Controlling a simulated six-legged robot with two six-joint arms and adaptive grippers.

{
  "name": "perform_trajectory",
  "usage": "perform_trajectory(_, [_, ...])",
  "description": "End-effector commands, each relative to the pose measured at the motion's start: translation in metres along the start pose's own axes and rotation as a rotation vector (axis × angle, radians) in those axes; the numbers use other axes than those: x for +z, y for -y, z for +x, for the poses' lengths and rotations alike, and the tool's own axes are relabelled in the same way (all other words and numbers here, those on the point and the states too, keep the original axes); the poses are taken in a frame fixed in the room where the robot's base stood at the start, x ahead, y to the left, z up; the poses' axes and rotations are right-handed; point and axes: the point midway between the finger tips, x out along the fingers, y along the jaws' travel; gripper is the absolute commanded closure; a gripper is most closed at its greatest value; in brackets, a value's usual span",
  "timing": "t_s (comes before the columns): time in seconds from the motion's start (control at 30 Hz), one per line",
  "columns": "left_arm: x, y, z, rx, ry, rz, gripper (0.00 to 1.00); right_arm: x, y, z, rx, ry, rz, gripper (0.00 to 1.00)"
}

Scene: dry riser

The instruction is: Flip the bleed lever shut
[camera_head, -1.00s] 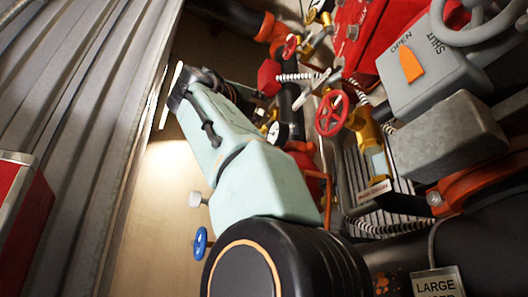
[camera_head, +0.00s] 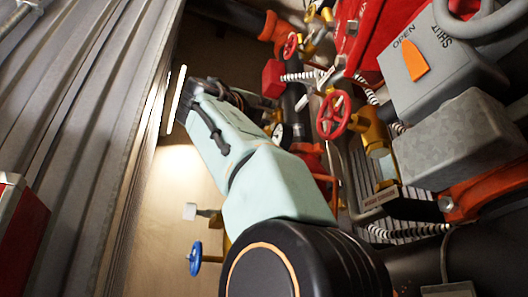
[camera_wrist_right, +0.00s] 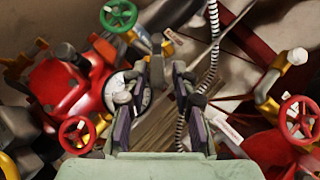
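I cannot tell for sure which fitting is the bleed lever. In the head view a pale lever handle (camera_head: 322,78) shows among the pipes beside a striped hose. In the right wrist view a yellow fitting with a pale handle (camera_wrist_right: 170,37) lies just beyond the fingertips. My left gripper is not in view.
A red handwheel (camera_head: 333,115), a grey OPEN/SHUT box (camera_head: 422,65) and a blue handwheel (camera_head: 195,259) surround my arm. In the wrist view a green handwheel (camera_wrist_right: 118,15), a gauge (camera_wrist_right: 140,98) and a striped hose (camera_wrist_right: 212,60) crowd the gripper. Corrugated metal (camera_head: 85,110) stands at left.

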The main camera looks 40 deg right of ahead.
Motion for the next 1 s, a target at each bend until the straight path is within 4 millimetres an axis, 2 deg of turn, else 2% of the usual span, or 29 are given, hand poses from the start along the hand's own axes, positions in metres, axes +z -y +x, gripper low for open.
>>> perform_trajectory(0.03, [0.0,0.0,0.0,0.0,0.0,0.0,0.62,0.0,-0.001,0.0,0.001,0.001,-0.001,0.79])
perform_trajectory(0.3, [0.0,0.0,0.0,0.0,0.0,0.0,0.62,0.0,-0.001,0.001,0.001,0.001,-0.001,1.0])
perform_trajectory(0.73, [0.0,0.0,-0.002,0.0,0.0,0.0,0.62,-0.001,0.002,0.002,0.013,0.001,-0.014,1.0])
perform_trajectory(1.0, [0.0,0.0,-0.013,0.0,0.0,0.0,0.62,0.0,0.008,0.003,0.087,0.0,-0.085,1.0])
